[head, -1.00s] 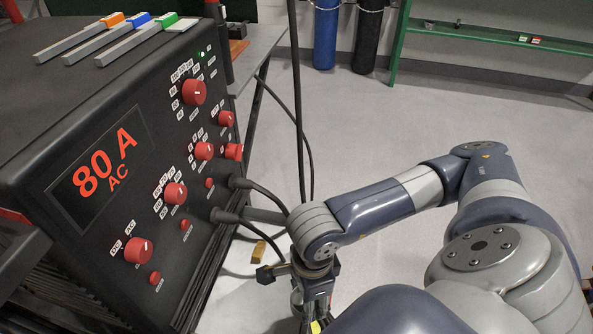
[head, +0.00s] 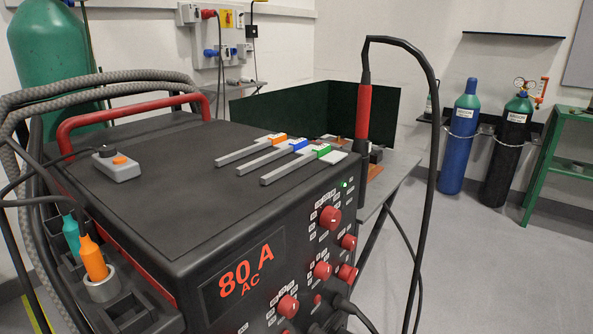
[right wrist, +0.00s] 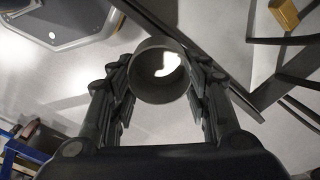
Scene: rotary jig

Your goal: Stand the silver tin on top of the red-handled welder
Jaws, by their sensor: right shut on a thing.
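The red-handled welder (head: 200,185) is the big black box in the head view, with red tube handles (head: 128,106) and a display reading 80 A AC. In the right wrist view my right gripper (right wrist: 158,82) is shut on the silver tin (right wrist: 158,94). The tin shows end-on as a grey round rim with a bright patch inside, between the two fingers. Neither the tin nor my right gripper shows in the head view. My left gripper is not in view.
On the welder's top, three grey bars with orange, blue and green ends (head: 275,155) lie near the front right edge. A small grey remote (head: 117,164) lies at the left. The middle is bare. A red torch (head: 363,115) with a black cable stands at the right edge.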

